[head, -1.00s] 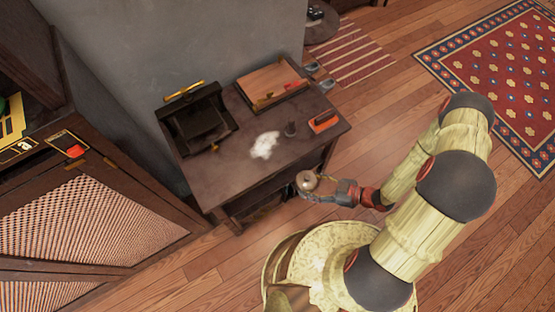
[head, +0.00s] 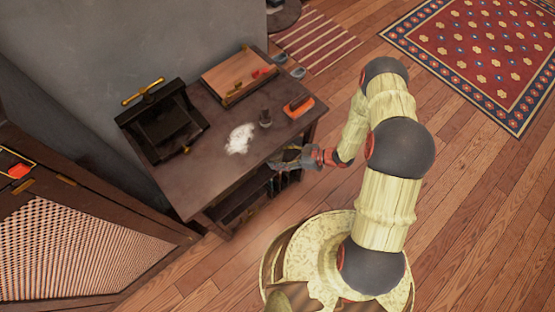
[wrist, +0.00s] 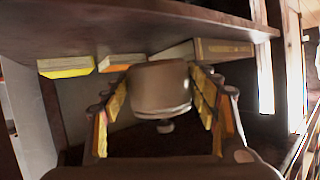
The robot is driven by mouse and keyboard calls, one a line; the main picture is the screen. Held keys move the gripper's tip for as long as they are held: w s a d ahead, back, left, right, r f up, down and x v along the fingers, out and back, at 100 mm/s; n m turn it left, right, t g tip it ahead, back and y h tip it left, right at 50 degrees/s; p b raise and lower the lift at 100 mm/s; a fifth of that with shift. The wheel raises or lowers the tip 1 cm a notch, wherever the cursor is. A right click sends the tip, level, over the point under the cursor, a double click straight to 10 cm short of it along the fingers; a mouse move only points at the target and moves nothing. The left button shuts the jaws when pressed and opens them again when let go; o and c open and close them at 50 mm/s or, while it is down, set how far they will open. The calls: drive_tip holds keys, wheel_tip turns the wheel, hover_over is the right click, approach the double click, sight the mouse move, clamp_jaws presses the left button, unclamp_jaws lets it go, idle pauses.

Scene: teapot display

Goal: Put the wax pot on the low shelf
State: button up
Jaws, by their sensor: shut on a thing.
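The wax pot (wrist: 160,88) is a round brown metal pot with a small lid knob. The wrist view shows it upside down, knob at the bottom of the picture. My gripper (wrist: 163,96) is shut on it, one yellow-padded finger on each side. In the head view my gripper (head: 290,160) is at the table's right front edge, partly under the top. The low shelf (head: 232,207) shows below; the pot is hidden there.
A table leg (wrist: 288,70) stands at the right in the wrist view. The tabletop (head: 190,185) carries a black press (head: 165,125), a wooden box (head: 238,77), a dark stamp (head: 265,118) and an orange-based item (head: 298,106).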

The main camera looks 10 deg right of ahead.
drive_tip(key=shift+w+a+f+b, duration=0.15)
drive_tip(key=shift+f+b, duration=0.25)
drive_tip(key=shift+f, duration=0.5)
drive_tip(key=shift+w+d+f+b, duration=0.1)
drive_tip(key=shift+f+b, duration=0.25)
drive_tip(key=shift+f, duration=0.55)
drive_tip(key=shift+f, duration=0.15)
drive_tip(key=o, duration=1.6)
drive_tip(key=p+v, duration=0.4)
drive_tip(key=v, duration=0.8)
drive_tip(key=shift+s, duration=0.1)
